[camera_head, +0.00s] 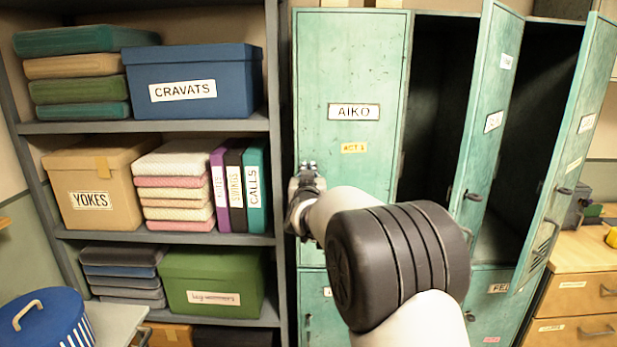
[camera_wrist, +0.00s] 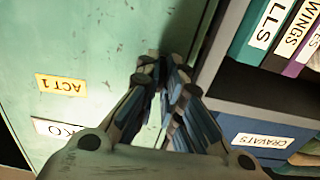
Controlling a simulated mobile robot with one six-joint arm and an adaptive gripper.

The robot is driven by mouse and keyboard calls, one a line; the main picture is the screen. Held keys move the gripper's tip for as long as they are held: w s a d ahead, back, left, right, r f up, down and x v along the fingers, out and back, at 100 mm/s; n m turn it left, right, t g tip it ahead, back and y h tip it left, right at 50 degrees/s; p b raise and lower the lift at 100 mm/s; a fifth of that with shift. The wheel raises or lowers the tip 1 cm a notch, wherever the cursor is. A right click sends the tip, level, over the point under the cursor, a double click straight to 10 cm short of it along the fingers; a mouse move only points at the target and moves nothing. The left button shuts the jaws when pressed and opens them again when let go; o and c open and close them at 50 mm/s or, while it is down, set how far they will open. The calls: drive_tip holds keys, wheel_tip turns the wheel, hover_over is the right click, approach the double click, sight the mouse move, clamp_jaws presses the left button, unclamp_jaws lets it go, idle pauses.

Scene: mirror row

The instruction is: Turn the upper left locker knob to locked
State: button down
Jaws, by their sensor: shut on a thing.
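The upper left locker door (camera_head: 350,60) is pale green and worn, with an AIKO plate and a yellow ACT 1 label, and it looks closed. In the wrist view the same door (camera_wrist: 90,40) fills the left side, with its labels upside down. My gripper (camera_head: 306,172) is at the left edge of this door, below the labels. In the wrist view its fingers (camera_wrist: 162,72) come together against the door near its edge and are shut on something. The locker knob is hidden by the fingers, so its turn position cannot be told.
Left of the lockers is a grey shelf (camera_head: 180,126) with boxes, folded cloths and binders. Its upright is close beside my gripper. To the right, two locker doors (camera_head: 490,110) (camera_head: 572,150) stand open and jut outward. A wooden drawer unit (camera_head: 575,290) is at the far right.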

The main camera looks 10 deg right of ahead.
idle(0.4)
drive_tip(key=c, duration=1.7)
unclamp_jaws()
drive_tip(key=v, duration=1.2)
